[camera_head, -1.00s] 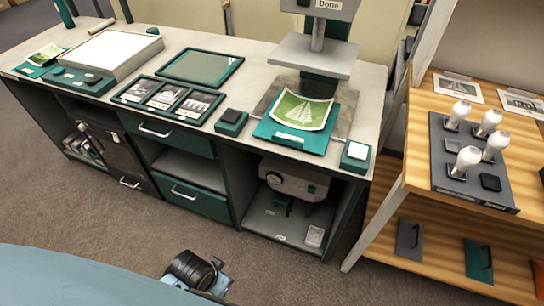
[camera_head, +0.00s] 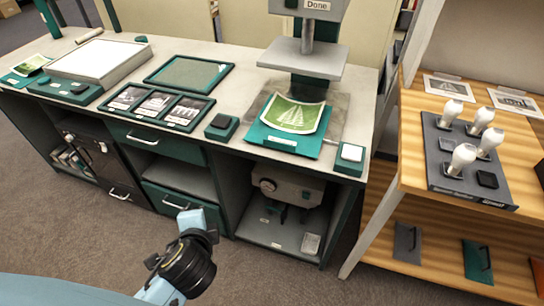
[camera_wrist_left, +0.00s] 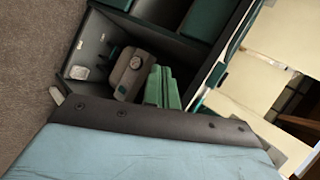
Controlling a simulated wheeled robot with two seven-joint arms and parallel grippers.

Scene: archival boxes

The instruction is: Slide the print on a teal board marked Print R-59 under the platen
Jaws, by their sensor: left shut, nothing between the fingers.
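A green print (camera_head: 296,115), slightly curled, lies on a teal board (camera_head: 272,141) near the counter's front edge. The board's white label is too small to read. The grey platen (camera_head: 302,60) hangs raised on its stand, behind and above the print. The board's rear lies on a dark grey base plate (camera_head: 338,112). My left arm shows low in the head view, in front of the counter and away from the board. Its gripper (camera_wrist_left: 165,86) shows green fingers in the left wrist view, shut and empty. My right gripper is not in view.
A second green print (camera_head: 32,64) lies on teal at the far left, beside a white-topped box (camera_head: 98,58). Framed photos (camera_head: 158,104), an empty teal frame (camera_head: 188,71) and small teal blocks (camera_head: 221,127) (camera_head: 350,158) stand on the counter. A wooden shelf (camera_head: 420,165) stands right.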

